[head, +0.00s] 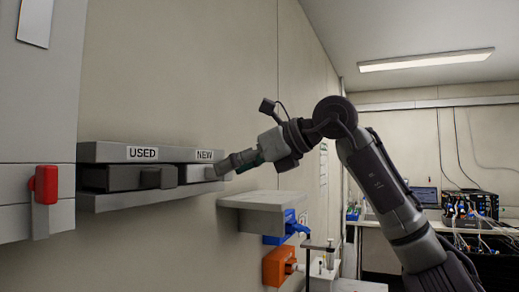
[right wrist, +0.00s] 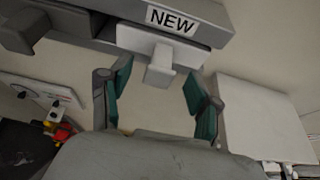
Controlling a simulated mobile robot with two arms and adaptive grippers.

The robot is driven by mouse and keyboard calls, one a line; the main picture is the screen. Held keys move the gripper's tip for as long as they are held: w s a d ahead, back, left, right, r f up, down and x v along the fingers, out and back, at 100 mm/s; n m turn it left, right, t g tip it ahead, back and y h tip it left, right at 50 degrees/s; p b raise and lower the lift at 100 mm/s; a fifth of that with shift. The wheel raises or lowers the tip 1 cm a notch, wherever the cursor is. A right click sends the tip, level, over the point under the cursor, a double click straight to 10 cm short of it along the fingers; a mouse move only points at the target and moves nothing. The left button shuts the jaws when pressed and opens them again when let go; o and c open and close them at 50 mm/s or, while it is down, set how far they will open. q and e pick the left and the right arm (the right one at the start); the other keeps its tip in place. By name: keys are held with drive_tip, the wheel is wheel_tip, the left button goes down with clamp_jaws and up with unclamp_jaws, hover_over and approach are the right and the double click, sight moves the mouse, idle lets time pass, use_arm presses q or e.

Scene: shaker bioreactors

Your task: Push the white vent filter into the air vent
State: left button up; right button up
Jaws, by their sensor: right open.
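The white vent filter (head: 197,174) sits in the slot under the NEW label of a grey wall unit (head: 110,151). It also shows in the right wrist view (right wrist: 133,40), with a pale block-shaped handle (right wrist: 160,65) sticking out toward me. My right gripper (head: 230,164) is open in front of it. In the right wrist view its green-padded fingers (right wrist: 157,88) stand on either side of the handle, with gaps on both sides. I cannot tell whether the grey unit is the air vent. My left gripper is not in view.
A dark block with a handle (head: 125,177) fills the USED slot beside the filter. A grey wall shelf (head: 265,200) sticks out below right of my gripper, above blue and orange holders (head: 278,266). A red-handled fixture (head: 44,185) is at the left.

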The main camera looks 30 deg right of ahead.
drive_tip(key=shift+p+x, duration=0.3)
drive_tip(key=shift+x, duration=1.05)
drive_tip(key=shift+s, duration=0.1)
clamp_jaws()
drive_tip(key=shift+s+d, duration=0.1)
drive_tip(key=shift+s, duration=0.05)
drive_tip(key=shift+s+d, duration=0.25)
drive_tip(key=shift+s, duration=0.2)
drive_tip(key=shift+s+d, duration=0.1)
drive_tip(key=shift+s, duration=0.1)
drive_tip(key=shift+s+d, duration=0.3)
drive_tip(key=shift+s, duration=0.15)
drive_tip(key=shift+s+b, duration=0.15)
drive_tip(key=shift+b, duration=0.15)
